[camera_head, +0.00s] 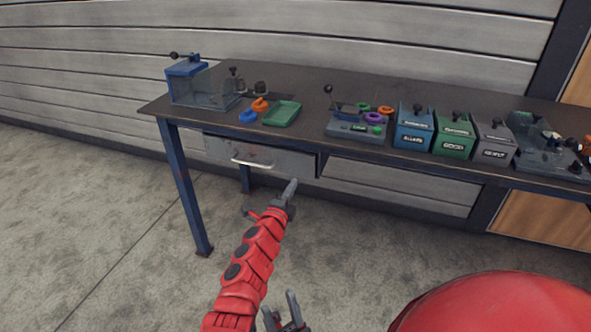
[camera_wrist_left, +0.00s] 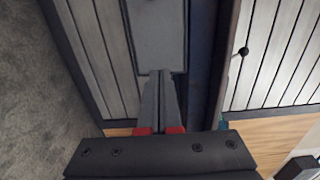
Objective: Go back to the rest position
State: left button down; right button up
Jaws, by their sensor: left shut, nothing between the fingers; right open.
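My left gripper (camera_head: 292,184) is at the end of the red arm, in front of the table and below the drawer's right end in the picture. In the left wrist view its two grey fingers (camera_wrist_left: 160,82) lie together with nothing between them. A grey panel (camera_wrist_left: 157,35) shows beyond their tips. My right gripper (camera_head: 281,306) is at the bottom edge of the head view, low over the floor. Its fingers are apart and empty, and its arm is mostly out of view.
A dark table (camera_head: 310,88) with blue legs holds a clear box with a blue top (camera_head: 187,68), a green tray (camera_head: 282,113), coloured rings, and blue (camera_head: 413,127), green (camera_head: 453,133) and grey (camera_head: 493,142) bins. A drawer (camera_head: 285,160) hangs underneath. The floor at left is clear.

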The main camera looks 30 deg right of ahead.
pick_arm(q)
jog(key=p+v, duration=0.5)
jog(key=v, duration=0.1)
jog(key=shift+p, duration=0.4)
